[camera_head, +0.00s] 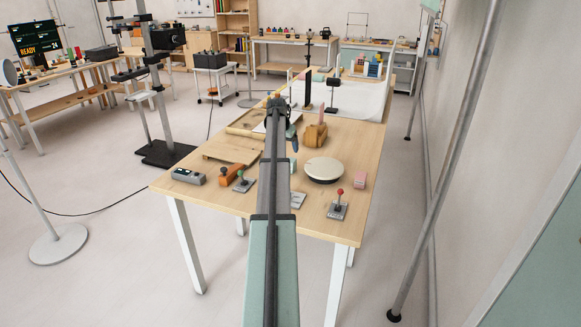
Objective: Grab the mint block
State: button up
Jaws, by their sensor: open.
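A small mint piece (293,165) shows just right of my arm on the near wooden table. It looks like the mint block, but my arm hides part of it. My arm reaches forward over the middle of the table. My gripper (292,141) is at its far end, pointing down, small and dark in this view. It appears open, above and a little beyond the mint piece, with a gap between them. I see nothing held in it.
A round cream disc (324,169) and a pink block (360,181) lie to the right. A red-knobbed lever (338,205) stands at the front edge. An orange-brown wooden prop (314,134) stands behind. A wooden board (232,149) lies to the left.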

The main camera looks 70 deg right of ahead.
aim_at(291, 163)
jog(key=x, duration=1.2)
jog(key=shift+s+f, duration=0.1)
jog(key=shift+f, duration=0.35)
jog(key=shift+c, duration=0.2)
